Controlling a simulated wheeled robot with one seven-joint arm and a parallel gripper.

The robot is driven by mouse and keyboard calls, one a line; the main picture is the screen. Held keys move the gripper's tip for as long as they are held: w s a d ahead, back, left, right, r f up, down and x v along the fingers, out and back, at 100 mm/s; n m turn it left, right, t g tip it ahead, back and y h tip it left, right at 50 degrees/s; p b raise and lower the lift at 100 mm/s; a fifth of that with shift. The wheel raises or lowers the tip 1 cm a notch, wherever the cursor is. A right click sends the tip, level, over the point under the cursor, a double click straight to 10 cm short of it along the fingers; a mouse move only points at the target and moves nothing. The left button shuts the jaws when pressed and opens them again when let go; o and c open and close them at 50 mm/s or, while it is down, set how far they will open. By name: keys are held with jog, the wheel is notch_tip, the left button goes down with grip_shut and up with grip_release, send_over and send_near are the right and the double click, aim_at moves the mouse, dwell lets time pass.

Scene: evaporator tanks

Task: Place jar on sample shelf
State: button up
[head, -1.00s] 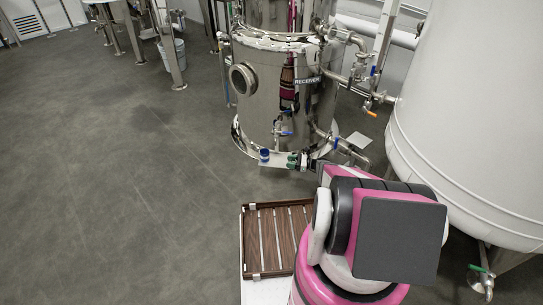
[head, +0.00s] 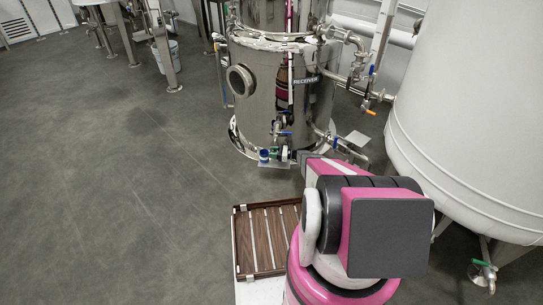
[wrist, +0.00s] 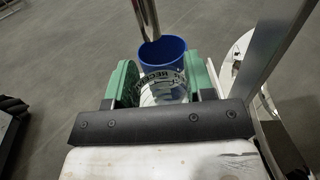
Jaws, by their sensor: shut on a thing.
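The jar has a blue rim and a clear lower part; it shows in the wrist view (wrist: 162,52) and small in the head view (head: 264,155). My gripper (wrist: 163,88) has green finger pads on both sides of the jar and is shut on it. In the head view my gripper (head: 279,154) is in front of the base of the steel receiver tank (head: 262,95). A metal pipe (wrist: 146,18) comes down to the jar's mouth in the wrist view. I cannot tell the sample shelf for sure; a brown slatted wooden tray (head: 265,240) lies on a white surface nearer to me.
A large white tank (head: 468,110) stands close on the right. Valves and pipes (head: 350,85) stick out from the receiver's right side. A green-handled valve (head: 484,270) hangs low at right. The floor (head: 120,190) at left is open.

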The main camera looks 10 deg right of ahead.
jog(key=shift+f, duration=0.5)
jog(key=shift+f, duration=0.1)
jog(key=o, duration=1.1)
